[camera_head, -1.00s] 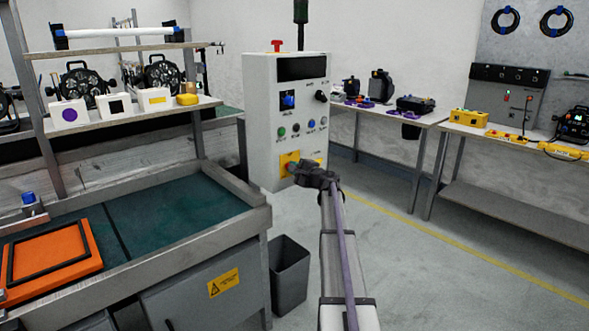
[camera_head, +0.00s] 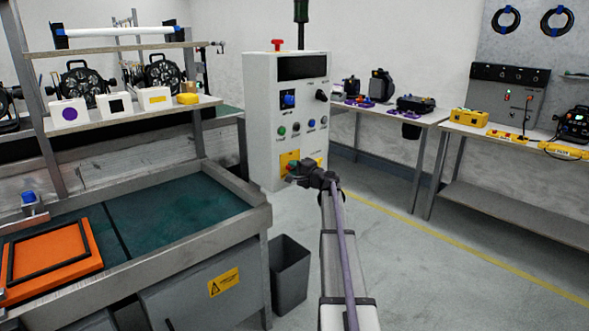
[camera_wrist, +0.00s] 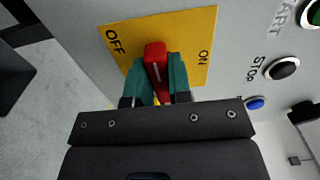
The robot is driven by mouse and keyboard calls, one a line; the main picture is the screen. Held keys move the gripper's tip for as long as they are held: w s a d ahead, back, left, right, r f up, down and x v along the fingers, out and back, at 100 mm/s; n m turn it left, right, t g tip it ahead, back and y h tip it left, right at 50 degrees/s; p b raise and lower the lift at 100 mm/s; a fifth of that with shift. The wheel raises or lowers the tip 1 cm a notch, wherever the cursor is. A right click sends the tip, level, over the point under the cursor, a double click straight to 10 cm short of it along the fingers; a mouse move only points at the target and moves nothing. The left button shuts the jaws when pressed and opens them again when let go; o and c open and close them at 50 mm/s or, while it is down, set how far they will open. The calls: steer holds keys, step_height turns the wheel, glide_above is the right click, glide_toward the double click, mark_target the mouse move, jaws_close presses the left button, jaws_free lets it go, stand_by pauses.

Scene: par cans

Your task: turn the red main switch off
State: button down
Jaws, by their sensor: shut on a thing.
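The red main switch (camera_wrist: 155,58) is a red handle with a white line, on a yellow plate (camera_wrist: 190,35). The plate reads OFF at its left and ON at its right in the wrist view. The handle stands between the two words, its white line nearly upright in the picture. My gripper (camera_wrist: 157,78) is shut on the handle, with one teal finger on each side. In the head view, my gripper (camera_head: 294,169) is at the yellow plate (camera_head: 285,157), low on the grey control cabinet (camera_head: 262,105), and hides most of the switch.
A black STOP button (camera_wrist: 282,68) and a blue button (camera_wrist: 256,103) are to the right of the plate. A workbench (camera_head: 175,210) stands left of the cabinet, with a grey bin (camera_head: 289,275) on the floor nearby. The floor at right is clear.

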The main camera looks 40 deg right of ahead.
steer(key=c, duration=1)
jaws_free()
steer(key=shift+c, duration=0.2)
steer(key=s, duration=1.1)
steer(key=shift+d, duration=0.4)
